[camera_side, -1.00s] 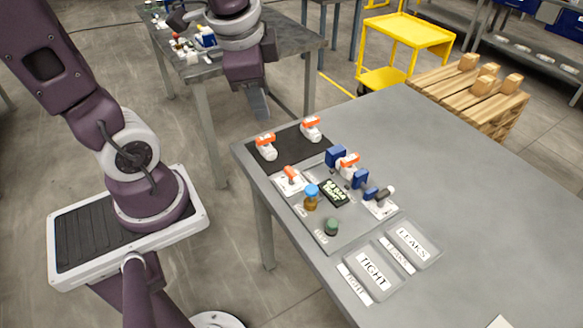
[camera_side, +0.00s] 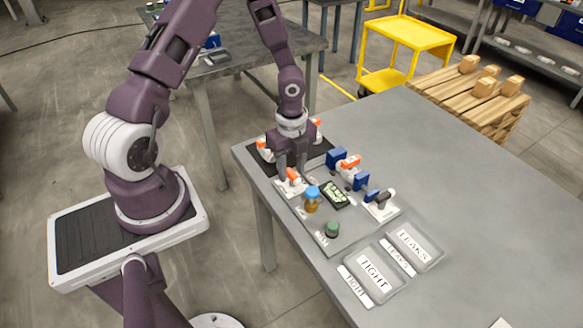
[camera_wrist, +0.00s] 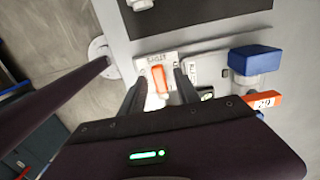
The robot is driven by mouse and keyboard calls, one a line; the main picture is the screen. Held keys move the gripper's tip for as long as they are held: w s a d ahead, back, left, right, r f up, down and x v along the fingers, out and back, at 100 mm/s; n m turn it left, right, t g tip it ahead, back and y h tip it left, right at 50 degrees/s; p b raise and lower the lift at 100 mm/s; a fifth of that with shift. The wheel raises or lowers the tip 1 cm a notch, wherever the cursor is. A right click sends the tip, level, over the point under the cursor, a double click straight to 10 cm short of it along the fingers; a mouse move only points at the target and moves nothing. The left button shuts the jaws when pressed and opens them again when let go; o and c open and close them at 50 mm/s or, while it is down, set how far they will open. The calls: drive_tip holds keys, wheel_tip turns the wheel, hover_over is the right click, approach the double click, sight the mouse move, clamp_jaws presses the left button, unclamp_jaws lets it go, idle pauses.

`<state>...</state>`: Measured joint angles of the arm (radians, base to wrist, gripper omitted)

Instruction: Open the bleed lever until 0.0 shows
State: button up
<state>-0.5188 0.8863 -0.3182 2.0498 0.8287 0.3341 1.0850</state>
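A white plate (camera_wrist: 150,60) carries an orange lever (camera_wrist: 159,78), also seen in the side view (camera_side: 292,176); its label is too small to read. My gripper (camera_wrist: 160,80) is open, with one finger on each side of this lever; contact cannot be told. In the side view my gripper (camera_side: 290,177) points down over the plate and partly hides it. A second lever (camera_side: 385,197), dark with a pale end, stands on another white plate to the right. The small dark display (camera_side: 335,193) lies between them; its text is not legible, so I cannot read 0.0.
A valve with an orange handle (camera_side: 349,163) sits between blue blocks (camera_side: 336,157). A blue-capped amber bottle (camera_side: 312,198) and a green knob (camera_side: 332,229) stand near the plate. Trays marked TIGHT (camera_side: 373,272) and LEAKS (camera_side: 415,243) lie in front.

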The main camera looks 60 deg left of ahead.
clamp_jaws()
drive_tip(key=shift+n, duration=0.3)
drive_tip(key=n, duration=0.4)
drive_tip(key=shift+s+n, duration=0.1)
drive_tip(key=shift+n, duration=0.2)
drive_tip(key=n, duration=0.4)
drive_tip(key=shift+s+d+n, duration=0.1)
drive_tip(key=shift+n, duration=0.2)
drive_tip(key=n, duration=0.4)
drive_tip(key=shift+d, duration=0.1)
drive_tip(key=shift+d+n, duration=0.1)
drive_tip(key=shift+n, duration=1.9)
